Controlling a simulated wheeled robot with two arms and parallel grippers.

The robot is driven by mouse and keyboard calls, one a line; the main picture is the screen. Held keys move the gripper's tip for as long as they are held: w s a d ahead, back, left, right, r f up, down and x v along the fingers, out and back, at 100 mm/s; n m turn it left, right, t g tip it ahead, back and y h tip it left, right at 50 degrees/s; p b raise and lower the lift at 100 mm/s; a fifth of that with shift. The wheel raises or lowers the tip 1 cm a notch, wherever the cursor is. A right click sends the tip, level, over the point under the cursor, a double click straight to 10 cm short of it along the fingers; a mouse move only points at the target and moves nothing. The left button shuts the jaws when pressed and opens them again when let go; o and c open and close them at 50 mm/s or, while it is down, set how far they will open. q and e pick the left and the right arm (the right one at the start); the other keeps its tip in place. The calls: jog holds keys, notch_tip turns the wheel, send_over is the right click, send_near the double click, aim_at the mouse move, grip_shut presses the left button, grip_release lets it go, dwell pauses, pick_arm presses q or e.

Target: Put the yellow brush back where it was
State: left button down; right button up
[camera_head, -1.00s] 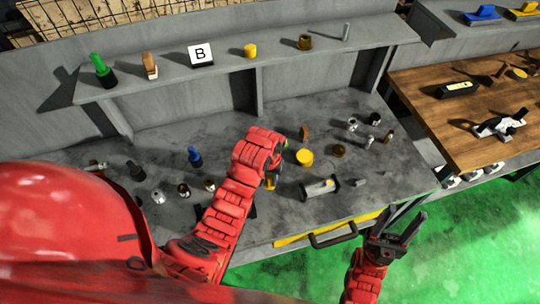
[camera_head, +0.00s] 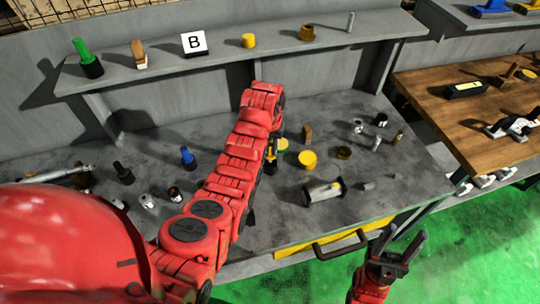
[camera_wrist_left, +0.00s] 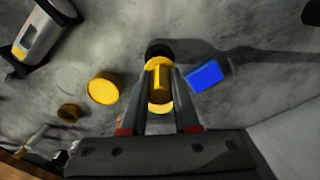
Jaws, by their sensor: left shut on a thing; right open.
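My left gripper (camera_head: 273,141) is shut on the yellow brush (camera_head: 270,155), above the grey bench top. In the left wrist view the yellow brush (camera_wrist_left: 159,84) sits between the two fingers (camera_wrist_left: 161,95), with a black end pointing away from me. Whether it touches the bench cannot be told. A green brush (camera_head: 86,60) with a black base stands on the left end of the raised shelf (camera_head: 220,60). My right gripper (camera_head: 400,243) is open and empty at the bench's front right edge.
Right of the held brush are a yellow cylinder (camera_head: 307,159), a brown block (camera_head: 307,133) and a grey-white device (camera_head: 324,192). Several small metal parts stand at both sides. The shelf holds a "B" sign (camera_head: 194,43) and another yellow cylinder (camera_head: 249,41).

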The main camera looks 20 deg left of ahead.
aim_at(270, 155)
pick_arm(q)
notch_tip(270, 155, down, 3)
jog(key=shift+s+r+p, duration=0.1)
jog(key=shift+r+p, duration=0.1)
jog(key=shift+p, duration=0.75)
jog(key=shift+f, duration=0.3)
jog(key=shift+f, duration=0.1)
jog(key=shift+f+b, duration=0.4)
jog(key=shift+b, duration=0.05)
jog(key=c, duration=0.7)
grip_release()
jog(key=shift+o, duration=0.2)
